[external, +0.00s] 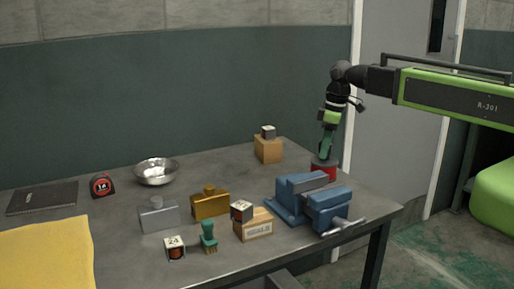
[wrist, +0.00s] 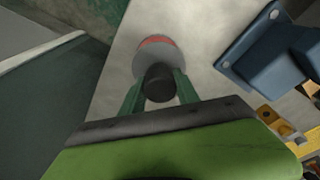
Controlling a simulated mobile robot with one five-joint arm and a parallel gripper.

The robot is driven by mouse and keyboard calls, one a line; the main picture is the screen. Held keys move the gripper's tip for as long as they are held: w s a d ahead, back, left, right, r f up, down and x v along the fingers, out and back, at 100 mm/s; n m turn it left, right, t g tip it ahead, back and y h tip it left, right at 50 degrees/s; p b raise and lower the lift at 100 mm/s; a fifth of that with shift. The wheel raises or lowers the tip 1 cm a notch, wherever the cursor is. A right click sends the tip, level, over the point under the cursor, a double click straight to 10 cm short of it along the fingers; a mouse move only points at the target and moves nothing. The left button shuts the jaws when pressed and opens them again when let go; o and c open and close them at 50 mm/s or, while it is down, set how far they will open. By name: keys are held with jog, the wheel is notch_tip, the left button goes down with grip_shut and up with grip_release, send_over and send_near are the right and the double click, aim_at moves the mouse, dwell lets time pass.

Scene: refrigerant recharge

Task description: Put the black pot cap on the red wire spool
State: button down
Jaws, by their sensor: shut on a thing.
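The red wire spool (external: 323,169) stands upright on the table, behind the blue vise. In the wrist view the spool (wrist: 157,42) shows a red edge and a grey round top. My gripper (external: 325,153) points down right over the spool. In the wrist view its two green fingers (wrist: 159,92) are shut on the black pot cap (wrist: 158,83), a dark round piece. The cap overlaps the spool's grey top in that view. I cannot tell whether it touches the spool or is just above it. The cap is hardly visible in the external view.
The blue vise (external: 304,196) stands close in front of the spool. A cardboard box (external: 268,150) with a small cube on top is at the back left. A wooden crate (external: 253,225), gold and grey canisters and a metal bowl (external: 156,171) stand farther left.

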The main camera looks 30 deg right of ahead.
jog(key=shift+f, duration=0.45)
jog(key=c, duration=0.9)
grip_release()
